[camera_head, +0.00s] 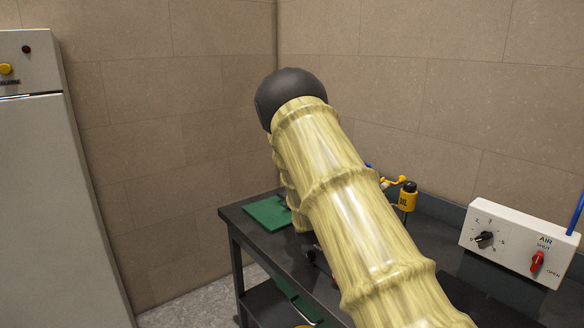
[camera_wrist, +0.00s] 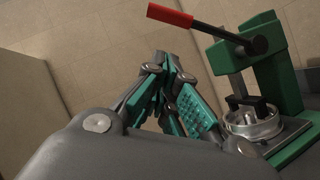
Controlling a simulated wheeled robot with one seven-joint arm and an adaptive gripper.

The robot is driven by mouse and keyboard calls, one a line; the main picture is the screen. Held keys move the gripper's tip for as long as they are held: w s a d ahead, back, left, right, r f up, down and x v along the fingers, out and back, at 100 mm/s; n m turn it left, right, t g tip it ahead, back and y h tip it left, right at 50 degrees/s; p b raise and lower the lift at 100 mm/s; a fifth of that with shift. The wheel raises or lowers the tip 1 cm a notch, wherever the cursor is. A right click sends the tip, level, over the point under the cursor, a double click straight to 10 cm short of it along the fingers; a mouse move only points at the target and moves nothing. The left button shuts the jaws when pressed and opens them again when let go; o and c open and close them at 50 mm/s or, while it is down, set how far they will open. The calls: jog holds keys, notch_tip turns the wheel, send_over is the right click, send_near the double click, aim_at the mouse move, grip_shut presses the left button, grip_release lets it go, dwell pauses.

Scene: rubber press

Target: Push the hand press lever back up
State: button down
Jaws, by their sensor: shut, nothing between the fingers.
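The green hand press (camera_wrist: 265,85) stands on the right in the wrist view. Its lever (camera_wrist: 220,32) is a dark rod with a red handle grip (camera_wrist: 170,15), reaching up and left in the picture from a dark pivot. A round metal dish (camera_wrist: 254,122) sits under the press's dark ram. My gripper (camera_wrist: 168,62) is shut and empty. It is left of the press body in the picture, with its tips below the red grip and visibly apart from it. In the head view my sleeved arm hides the press and the gripper.
A yellow oil can (camera_head: 407,197) stands behind my arm. A white control box (camera_head: 515,240) with a dial and a red air switch is on the right. A grey cabinet (camera_head: 60,180) stands left.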

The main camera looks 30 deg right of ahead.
jog(key=s+d+r+p+x, duration=0.1)
jog(key=p+x, duration=0.4)
jog(key=x, duration=0.6)
jog(key=shift+d+r, duration=0.2)
jog(key=shift+r, duration=0.3)
